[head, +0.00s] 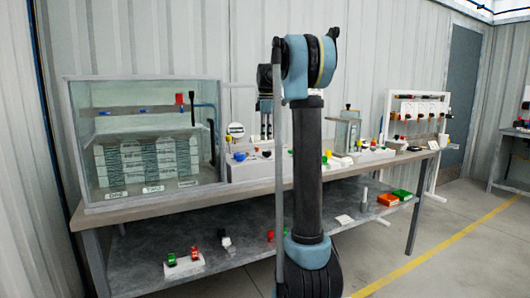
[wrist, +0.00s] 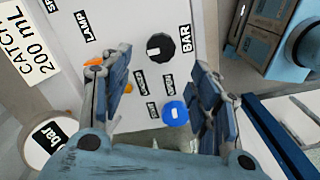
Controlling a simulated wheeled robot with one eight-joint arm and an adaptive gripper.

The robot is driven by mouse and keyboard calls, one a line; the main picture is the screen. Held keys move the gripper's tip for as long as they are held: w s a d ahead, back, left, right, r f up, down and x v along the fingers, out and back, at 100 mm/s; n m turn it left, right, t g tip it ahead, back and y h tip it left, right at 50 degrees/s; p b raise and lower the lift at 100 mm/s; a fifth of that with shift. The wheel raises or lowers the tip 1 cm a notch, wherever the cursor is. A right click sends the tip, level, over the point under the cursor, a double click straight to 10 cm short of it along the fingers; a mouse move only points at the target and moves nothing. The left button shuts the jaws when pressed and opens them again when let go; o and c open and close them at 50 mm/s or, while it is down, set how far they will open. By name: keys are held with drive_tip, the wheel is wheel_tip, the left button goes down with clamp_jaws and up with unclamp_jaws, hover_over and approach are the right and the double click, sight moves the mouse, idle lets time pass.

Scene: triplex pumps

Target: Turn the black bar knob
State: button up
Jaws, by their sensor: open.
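The black bar knob (wrist: 160,47) shows in the wrist view on a light panel (wrist: 120,18), beside a label reading BAR. It is round with a white mark on its face. My gripper (wrist: 160,64) is open, with one blue-grey finger to the left of the knob and one to the right. The knob shows in the gap near the fingertips, with nothing gripped. I cannot tell how far the fingers are above the panel. In the head view my arm covers part of the bench, and the knob is too small to make out surely.
A blue knob (wrist: 175,113) sits close to the black one, between the fingers. An orange part (wrist: 93,62) is by the left finger. A round gauge marked bar (wrist: 48,138) is at lower left. A glass tank (head: 145,145) stands on the bench's left.

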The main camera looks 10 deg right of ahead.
sight(267, 153)
wheel_tip(267, 153, down, 8)
drive_tip(key=shift+r, duration=0.2)
drive_tip(key=c, duration=1.1)
drive_tip(key=shift+o, duration=0.2)
drive_tip(key=shift+a, duration=0.1)
